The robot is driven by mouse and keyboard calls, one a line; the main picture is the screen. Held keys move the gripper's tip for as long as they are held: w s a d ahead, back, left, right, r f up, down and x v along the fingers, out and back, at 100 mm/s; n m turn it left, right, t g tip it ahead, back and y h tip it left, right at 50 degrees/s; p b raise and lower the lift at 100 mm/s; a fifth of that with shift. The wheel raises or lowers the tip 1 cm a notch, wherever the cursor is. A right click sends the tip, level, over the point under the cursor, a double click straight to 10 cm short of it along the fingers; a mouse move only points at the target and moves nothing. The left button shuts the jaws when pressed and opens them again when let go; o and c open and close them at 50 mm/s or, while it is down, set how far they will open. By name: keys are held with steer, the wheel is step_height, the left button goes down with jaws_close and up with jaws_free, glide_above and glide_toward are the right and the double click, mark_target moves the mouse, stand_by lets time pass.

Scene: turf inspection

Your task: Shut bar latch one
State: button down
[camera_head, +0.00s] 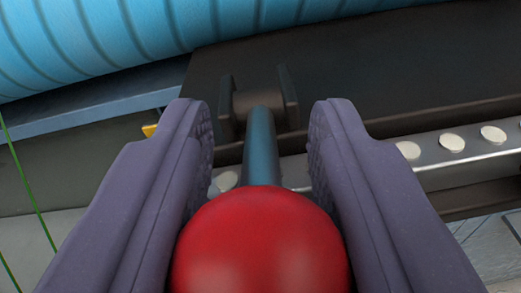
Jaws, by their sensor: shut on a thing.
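A glossy red ball knob (260,245) fills the bottom middle of the head camera view. A dark blue-grey bar (261,150) runs from it, away from me, to a dark forked bracket (288,98). I take this to be bar latch one; no label shows. My gripper (262,135) has two purple fingers, one on each side of the knob, and is shut on it. The fingertips reach past the knob along the bar, with gaps beside the bar. The knob's underside and its lower part are hidden.
A dark flat panel (400,60) lies behind the bracket. A metal strip with round pale studs (452,142) runs below it to the right. A ribbed blue cylinder (110,35) crosses the top left. Thin green strands (28,185) hang at the left edge.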

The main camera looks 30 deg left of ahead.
steer(key=shift+f+b, duration=0.15)
steer(key=shift+b, duration=0.25)
steer(key=c, duration=0.8)
jaws_free()
steer(key=shift+p+v, duration=0.6)
steer(key=shift+v, duration=3.35)
